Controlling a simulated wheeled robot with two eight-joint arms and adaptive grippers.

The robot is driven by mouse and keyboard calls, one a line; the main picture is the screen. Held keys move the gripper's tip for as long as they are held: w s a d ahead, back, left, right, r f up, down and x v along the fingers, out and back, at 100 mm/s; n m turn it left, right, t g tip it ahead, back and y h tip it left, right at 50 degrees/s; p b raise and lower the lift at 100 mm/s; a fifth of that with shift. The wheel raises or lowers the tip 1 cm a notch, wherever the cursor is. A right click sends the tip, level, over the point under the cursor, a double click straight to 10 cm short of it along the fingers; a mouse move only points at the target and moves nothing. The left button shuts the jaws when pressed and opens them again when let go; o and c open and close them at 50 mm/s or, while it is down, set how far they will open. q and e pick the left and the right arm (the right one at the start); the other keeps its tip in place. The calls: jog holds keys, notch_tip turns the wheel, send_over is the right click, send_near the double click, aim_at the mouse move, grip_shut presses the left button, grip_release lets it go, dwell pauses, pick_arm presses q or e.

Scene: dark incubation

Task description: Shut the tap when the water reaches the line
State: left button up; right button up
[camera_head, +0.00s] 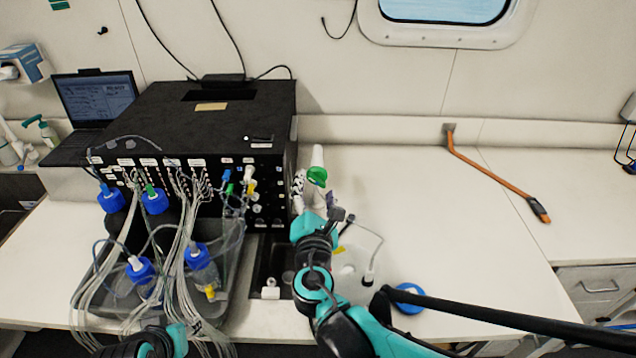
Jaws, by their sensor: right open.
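My right arm comes in from the bottom right. Its small dark gripper (340,215) is over the counter just right of the black box's front corner; it is open, and its fingers show only in part. Beside it a pale, translucent vessel (350,268) with thin tubing stands partly behind my arm. I cannot make out a water level or a line on it. A small yellow part (339,250) shows near it; I cannot tell if it is the tap. My left arm shows only at the bottom left, its gripper out of view.
A black box (215,110) with many tubes fills the left. Blue-capped bottles (197,255) stand in a clear tray before it. A white bottle with a green part (317,178) is behind my right arm. The counter (440,220) is clear to the right, near an orange bar (495,182).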

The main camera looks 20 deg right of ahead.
aim_at(317, 183)
notch_tip(317, 183, down, 5)
jog(key=b, duration=0.2)
jog(key=x, duration=0.4)
jog(key=b+x, duration=0.1)
jog(key=x, duration=0.2)
jog(key=shift+s+d+r, duration=0.1)
jog(key=shift+d+r, duration=0.05)
jog(key=shift+r, duration=0.1)
jog(key=shift+w+r, duration=0.2)
jog(key=shift+w, duration=0.3)
jog(key=c, duration=1.2)
